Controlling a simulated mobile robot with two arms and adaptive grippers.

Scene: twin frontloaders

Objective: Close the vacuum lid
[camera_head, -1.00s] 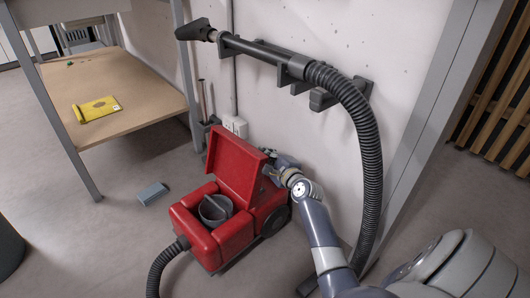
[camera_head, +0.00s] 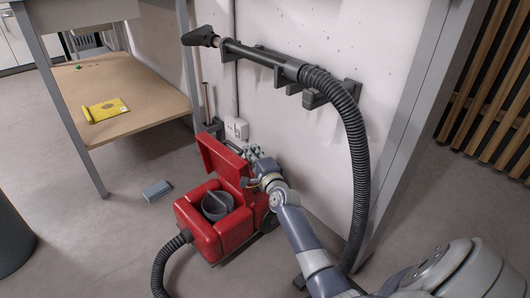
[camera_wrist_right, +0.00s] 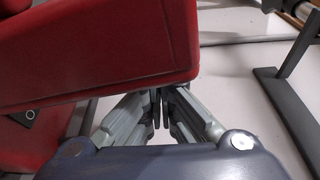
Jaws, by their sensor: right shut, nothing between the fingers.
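The red vacuum (camera_head: 208,236) stands on the floor near the wall, its bin open at the top with a grey container (camera_head: 216,206) inside. Its red lid (camera_head: 220,162) is raised, standing up at the back of the opening. My right gripper (camera_head: 252,152) is at the lid's upper right edge, on the wall side. In the right wrist view the lid (camera_wrist_right: 100,45) fills the upper left, just over my shut, empty fingers (camera_wrist_right: 160,97). I cannot tell whether they touch it. My left gripper is not in view.
A black hose (camera_head: 165,262) leaves the vacuum's front. A wand with a ribbed hose (camera_head: 352,120) hangs on the wall, its hose dropping close to my right arm. A grey block (camera_head: 157,190) lies on the floor. A wooden shelf table (camera_head: 140,105) stands at left.

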